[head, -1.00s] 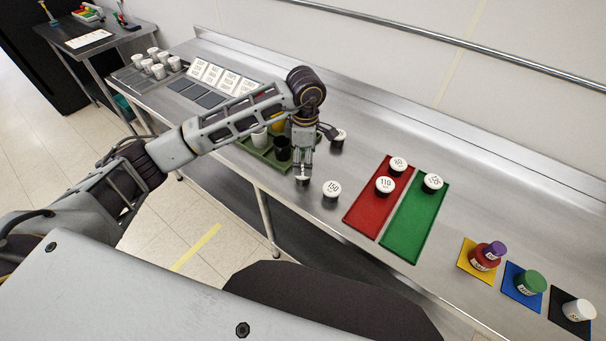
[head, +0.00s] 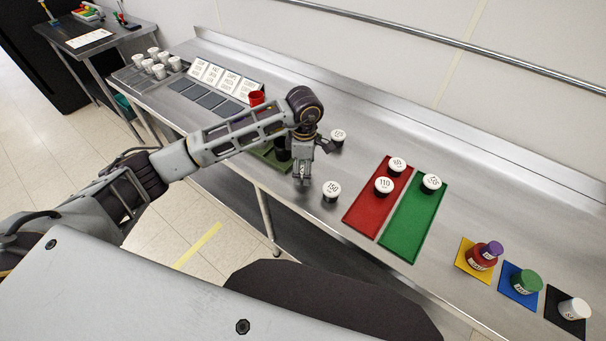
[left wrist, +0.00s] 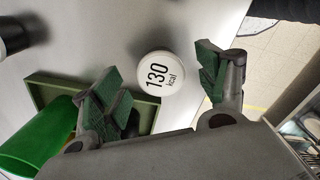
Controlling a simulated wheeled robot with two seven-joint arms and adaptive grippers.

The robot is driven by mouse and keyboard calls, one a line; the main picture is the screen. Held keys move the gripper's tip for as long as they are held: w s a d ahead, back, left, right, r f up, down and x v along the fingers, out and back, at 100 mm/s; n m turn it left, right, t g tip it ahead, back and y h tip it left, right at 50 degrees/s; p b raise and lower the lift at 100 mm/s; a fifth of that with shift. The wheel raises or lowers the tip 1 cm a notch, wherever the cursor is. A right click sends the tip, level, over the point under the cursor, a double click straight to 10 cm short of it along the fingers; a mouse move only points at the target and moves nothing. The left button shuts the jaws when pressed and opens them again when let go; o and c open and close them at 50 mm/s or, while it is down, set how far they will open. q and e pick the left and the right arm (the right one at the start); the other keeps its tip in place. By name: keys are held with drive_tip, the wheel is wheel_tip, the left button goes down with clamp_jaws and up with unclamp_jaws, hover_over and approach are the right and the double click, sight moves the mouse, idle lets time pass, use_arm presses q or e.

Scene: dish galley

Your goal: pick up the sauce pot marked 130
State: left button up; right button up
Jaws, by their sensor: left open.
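The sauce pot marked 130 (left wrist: 160,73) has a round white lid and shows in the left wrist view on the steel counter. My left gripper (left wrist: 158,86) is open, with its green-padded fingers on either side of the pot; contact cannot be told. In the head view my left gripper (head: 302,178) points down at the counter and hides most of this pot. A similar pot marked 150 (head: 332,189) stands just right of the gripper. My right gripper is not in view.
A green tray (left wrist: 60,90) with a green cup (left wrist: 35,140) lies beside the pot. Another lidded pot (head: 338,135) stands behind the gripper. Red (head: 365,212) and green (head: 412,235) mats hold lidded pots to the right. Bare counter lies between.

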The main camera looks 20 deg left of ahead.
use_arm(q)
drive_tip(key=shift+f, duration=1.45)
drive_tip(key=shift+c, duration=0.2)
drive_tip(key=shift+a, duration=0.1)
drive_tip(key=c, duration=1.1)
drive_tip(key=shift+r, duration=0.1)
wheel_tip(320, 180, up, 8)
drive_tip(key=shift+b, duration=0.55)
drive_tip(key=shift+r, duration=0.95)
